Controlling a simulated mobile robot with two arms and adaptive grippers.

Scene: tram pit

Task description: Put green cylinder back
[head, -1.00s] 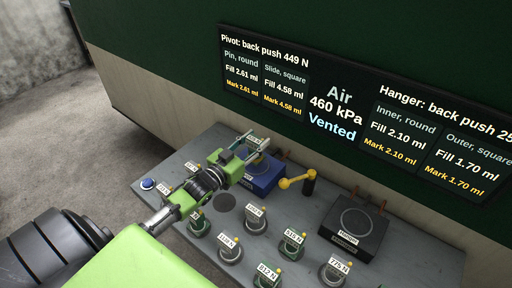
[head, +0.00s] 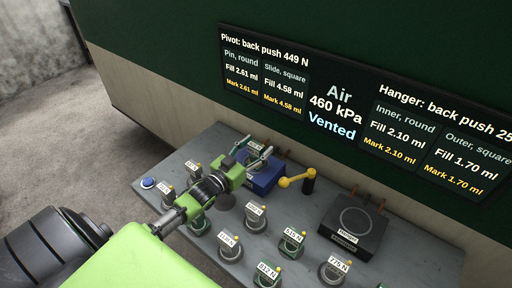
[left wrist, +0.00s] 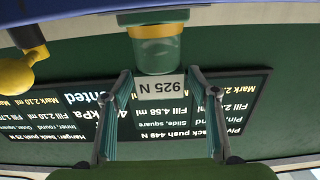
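A clear and green cylinder (left wrist: 158,50) with a white 925 N tag (left wrist: 158,90) is at the blue block (head: 262,182), at its top edge in the head view. My left gripper (head: 257,152) is over this block, its fingers on either side of the tag. In the left wrist view the two fingers stand apart, with a visible gap between each finger and the tag, and the cylinder lies just beyond the fingertips. Whether the cylinder is seated in the block is hidden. My right gripper is not in view.
Several tagged cylinders, such as 535 N (head: 292,242) and 775 N (head: 332,270), stand on the grey bench (head: 190,150). A yellow lever (head: 297,180) is right of the blue block, then a black Hanger block (head: 353,228). A blue button (head: 148,183) is at left. The panel (head: 330,125) reads Vented.

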